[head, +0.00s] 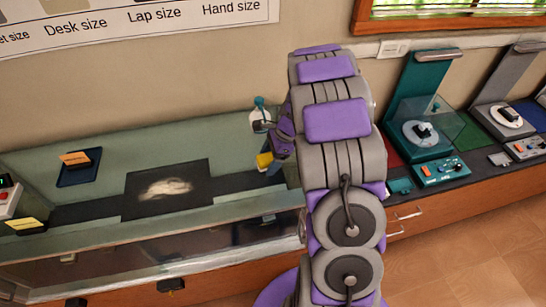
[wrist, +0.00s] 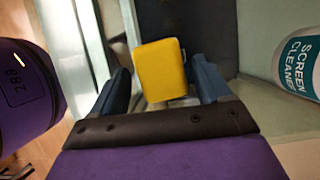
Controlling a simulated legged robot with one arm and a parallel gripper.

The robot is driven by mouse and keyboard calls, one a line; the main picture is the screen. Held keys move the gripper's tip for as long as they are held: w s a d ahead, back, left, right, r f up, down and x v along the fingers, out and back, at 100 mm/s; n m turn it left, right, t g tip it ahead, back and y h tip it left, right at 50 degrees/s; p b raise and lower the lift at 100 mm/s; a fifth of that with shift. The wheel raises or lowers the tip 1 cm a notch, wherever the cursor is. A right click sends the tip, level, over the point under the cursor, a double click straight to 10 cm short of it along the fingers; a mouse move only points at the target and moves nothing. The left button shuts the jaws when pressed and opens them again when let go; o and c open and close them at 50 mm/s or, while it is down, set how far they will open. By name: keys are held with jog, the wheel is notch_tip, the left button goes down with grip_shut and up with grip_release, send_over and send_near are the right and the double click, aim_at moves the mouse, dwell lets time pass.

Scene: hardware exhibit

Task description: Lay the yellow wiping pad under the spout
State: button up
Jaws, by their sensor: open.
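The yellow wiping pad (wrist: 162,69) lies between the two dark blue fingers of my gripper (wrist: 161,80) in the wrist view. The fingers are spread, with visible gaps on both sides of the pad. In the head view the pad (head: 264,161) shows as a small yellow patch beside my gripper (head: 270,167), which is partly hidden by my arm. A white bottle with a teal top (head: 261,116) stands on the counter behind the pad. In the wrist view the bottle (wrist: 300,62) is at the right edge, lettered "SCREEN CLEANER". Its spout is too small to make out clearly.
The glass-topped counter (head: 60,150) holds a black mat (head: 140,205) with a pale smear, and a dark blue tray (head: 78,174) at left. A teal turntable-like device (head: 420,105) stands right of my arm. The tiled floor (head: 480,245) at front right is clear.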

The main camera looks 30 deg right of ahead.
jog(key=shift+d, duration=0.95)
jog(key=a+p+v, duration=0.1)
jog(key=v, duration=1)
jog(key=s+a+r+n+g+h, duration=0.1)
jog(key=s+a+r+n, duration=0.3)
jog(key=s+a+n, duration=0.3)
jog(key=s+a+r+n+g+h, duration=0.1)
jog(key=s+a+r+n, duration=0.3)
jog(key=s+a, duration=0.5)
jog(key=s+a+n+g+h, duration=0.1)
jog(key=s+a+n+h, duration=0.1)
jog(key=s+n, duration=0.8)
jog(key=s+a, duration=0.1)
jog(key=s, duration=0.4)
jog(key=shift+h, duration=0.3)
jog(key=shift+s+f, duration=0.1)
